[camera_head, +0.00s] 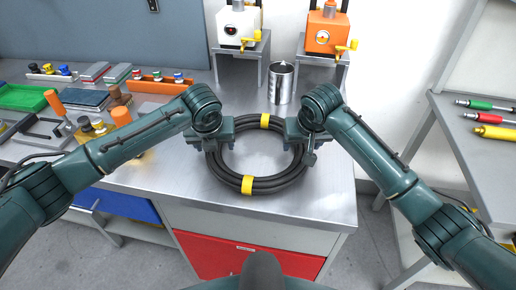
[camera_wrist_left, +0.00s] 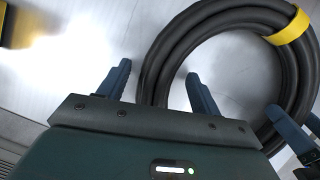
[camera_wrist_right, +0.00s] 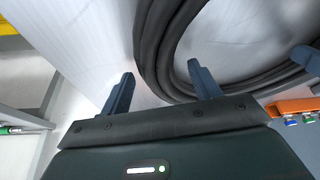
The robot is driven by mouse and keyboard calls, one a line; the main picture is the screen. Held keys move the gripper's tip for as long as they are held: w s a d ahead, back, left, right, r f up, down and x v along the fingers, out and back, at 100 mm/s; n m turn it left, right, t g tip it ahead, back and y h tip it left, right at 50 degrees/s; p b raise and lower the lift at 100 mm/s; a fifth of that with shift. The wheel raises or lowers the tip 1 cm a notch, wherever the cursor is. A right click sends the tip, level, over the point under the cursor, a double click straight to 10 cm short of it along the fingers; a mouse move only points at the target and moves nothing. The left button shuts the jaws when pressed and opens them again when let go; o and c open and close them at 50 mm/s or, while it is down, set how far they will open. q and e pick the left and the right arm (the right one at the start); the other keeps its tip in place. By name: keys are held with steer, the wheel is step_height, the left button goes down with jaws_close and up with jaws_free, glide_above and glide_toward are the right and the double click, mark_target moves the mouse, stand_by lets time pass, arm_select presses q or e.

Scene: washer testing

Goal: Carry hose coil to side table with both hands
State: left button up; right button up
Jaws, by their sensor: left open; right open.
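The black hose coil (camera_head: 276,183), bound with yellow bands, lies flat on the metal workbench (camera_head: 320,205). My left gripper (camera_head: 214,145) is at the coil's left side, and my right gripper (camera_head: 302,146) is at its right side. In the left wrist view the open fingers (camera_wrist_left: 160,85) stand on either side of the hose (camera_wrist_left: 158,62). In the right wrist view the open fingers (camera_wrist_right: 161,86) also straddle the hose (camera_wrist_right: 152,45). Neither gripper is closed on it. The likely side table (camera_head: 480,162) stands at the right edge of the head view.
A metal cylinder (camera_head: 281,84) stands behind the coil. White (camera_head: 236,28) and orange (camera_head: 325,34) machines stand behind it on stands. Trays, blocks and knobs crowd the bench's left. Green, red and yellow-handled tools (camera_head: 490,131) lie on the side table. A floor gap separates both tables.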

arm_select(q)
steer(key=shift+f, duration=0.2)
arm_select(e)
steer(key=shift+f, duration=0.2)
arm_select(q)
steer(key=shift+c, duration=0.4)
arm_select(e)
steer(key=shift+c, duration=0.4)
arm_select(q)
jaws_close()
arm_select(e)
jaws_close()
arm_select(q)
steer(key=shift+w+a, duration=0.1)
steer(key=shift+r, duration=0.1)
arm_select(e)
steer(key=shift+w+r, duration=0.1)
